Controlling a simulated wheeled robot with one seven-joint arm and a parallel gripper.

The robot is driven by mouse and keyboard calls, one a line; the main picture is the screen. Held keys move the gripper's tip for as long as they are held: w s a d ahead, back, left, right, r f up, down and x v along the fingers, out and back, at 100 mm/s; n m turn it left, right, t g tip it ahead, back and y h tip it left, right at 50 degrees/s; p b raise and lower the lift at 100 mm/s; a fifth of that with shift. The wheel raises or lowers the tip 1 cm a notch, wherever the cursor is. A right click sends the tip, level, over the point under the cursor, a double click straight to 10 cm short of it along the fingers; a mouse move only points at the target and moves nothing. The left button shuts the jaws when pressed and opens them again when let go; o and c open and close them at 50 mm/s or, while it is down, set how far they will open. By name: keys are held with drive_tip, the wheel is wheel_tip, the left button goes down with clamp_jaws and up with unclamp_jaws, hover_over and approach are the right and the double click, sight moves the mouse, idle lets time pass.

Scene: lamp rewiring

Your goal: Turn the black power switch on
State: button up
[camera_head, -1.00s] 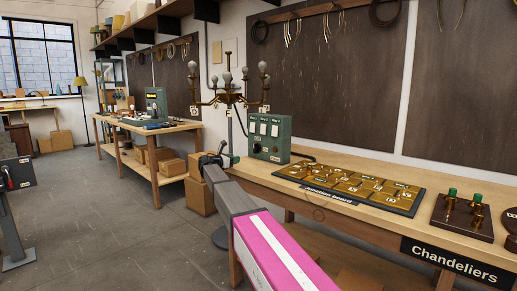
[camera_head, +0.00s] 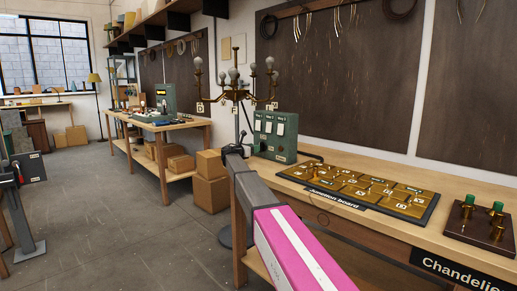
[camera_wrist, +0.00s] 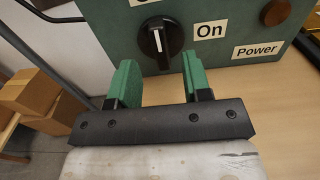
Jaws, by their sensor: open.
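The black power switch (camera_wrist: 160,40) is a round knob with a white pointer line on the green control box (camera_wrist: 225,25). The pointer stands nearly upright, slightly tilted. The "On" label (camera_wrist: 209,31) is to the knob's right. Another label above is cut off by the frame edge. My gripper (camera_wrist: 158,72) is open and empty, its green fingers below the knob in the wrist view, one toward each side. The knob is not between the fingertips. In the head view the control box (camera_head: 275,137) stands on the bench, my gripper (camera_head: 238,150) at its left; the knob cannot be made out.
A brass round part (camera_wrist: 275,12) is above the "Power" label. The junction board (camera_head: 362,190) lies right on the bench (camera_head: 460,232). Cardboard boxes (camera_head: 210,180) are beyond the bench's left end.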

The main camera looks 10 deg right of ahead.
drive_tip(key=shift+x, duration=1.95)
clamp_jaws()
drive_tip(key=shift+m, duration=0.4)
drive_tip(key=m, duration=0.3)
drive_tip(key=shift+s+d+m, duration=0.1)
drive_tip(key=shift+s+m, duration=0.05)
drive_tip(key=shift+m, duration=0.25)
drive_tip(key=m, duration=0.4)
drive_tip(key=shift+f+m, duration=0.1)
drive_tip(key=shift+m, duration=0.2)
drive_tip(key=m, duration=0.4)
drive_tip(key=shift+s+d+f, duration=0.1)
drive_tip(key=shift+s, duration=0.05)
drive_tip(key=m, duration=0.4)
drive_tip(key=shift+f+m, duration=0.1)
drive_tip(key=shift+m, duration=0.2)
